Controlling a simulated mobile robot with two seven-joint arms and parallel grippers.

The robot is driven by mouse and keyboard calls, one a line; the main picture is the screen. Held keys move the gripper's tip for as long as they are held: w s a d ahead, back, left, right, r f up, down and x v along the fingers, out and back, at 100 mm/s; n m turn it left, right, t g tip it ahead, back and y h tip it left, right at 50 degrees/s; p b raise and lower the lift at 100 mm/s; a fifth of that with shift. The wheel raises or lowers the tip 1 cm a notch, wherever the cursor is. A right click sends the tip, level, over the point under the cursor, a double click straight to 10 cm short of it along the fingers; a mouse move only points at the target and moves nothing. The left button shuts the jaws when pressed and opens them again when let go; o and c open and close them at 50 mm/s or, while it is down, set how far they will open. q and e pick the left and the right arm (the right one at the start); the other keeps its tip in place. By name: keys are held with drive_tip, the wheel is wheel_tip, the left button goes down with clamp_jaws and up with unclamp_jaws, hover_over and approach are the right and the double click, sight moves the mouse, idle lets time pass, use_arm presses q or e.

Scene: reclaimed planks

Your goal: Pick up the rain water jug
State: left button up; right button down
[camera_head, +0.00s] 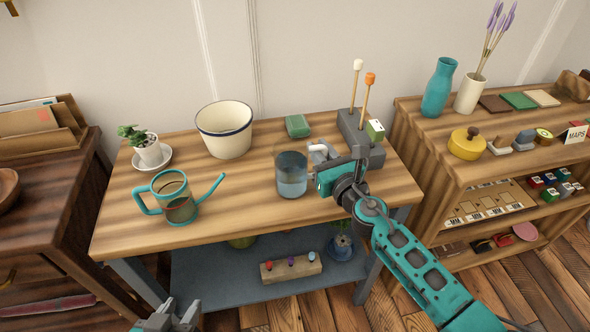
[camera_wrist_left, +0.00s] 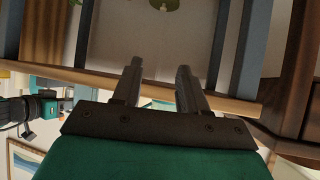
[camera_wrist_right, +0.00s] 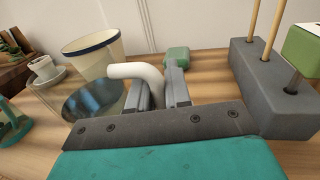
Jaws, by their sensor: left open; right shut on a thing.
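The rain water jug (camera_head: 291,178) is a clear glass jug with bluish water in it. It stands upright on the wooden bench top (camera_head: 235,205). In the right wrist view the jug (camera_wrist_right: 88,104) is at the left, and its white curved handle (camera_wrist_right: 138,71) reaches between my fingers. My right gripper (camera_head: 322,152) is at the jug's right side, and in its wrist view the right gripper (camera_wrist_right: 163,88) is shut on the handle. My left gripper (camera_head: 170,318) is low in front of the bench, and in its wrist view the left gripper (camera_wrist_left: 158,75) is open and empty.
A teal watering can (camera_head: 176,198) stands left of the jug. A cream pot (camera_head: 224,130), a potted plant (camera_head: 149,151) and a green block (camera_head: 298,126) stand behind. A grey block with upright sticks (camera_head: 360,138) is close to my right gripper.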

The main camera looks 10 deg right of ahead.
drive_tip(key=shift+r, duration=0.25)
drive_tip(key=shift+r+p, duration=0.65)
drive_tip(key=shift+p, duration=0.1)
drive_tip(key=shift+r+p, duration=0.65)
drive_tip(key=shift+r, duration=0.05)
wheel_tip(320, 180, up, 16)
drive_tip(key=p, duration=0.7)
hover_over(327, 146)
drive_tip(key=x, duration=0.2)
drive_tip(key=s+d+f+m+h, duration=0.1)
drive_tip(key=s+d+m+h, duration=0.1)
drive_tip(key=s, duration=1.2)
drive_tip(key=shift+s+d+m+h, duration=0.25)
drive_tip(key=shift+d+h, duration=0.25)
drive_tip(key=shift+h, duration=0.3)
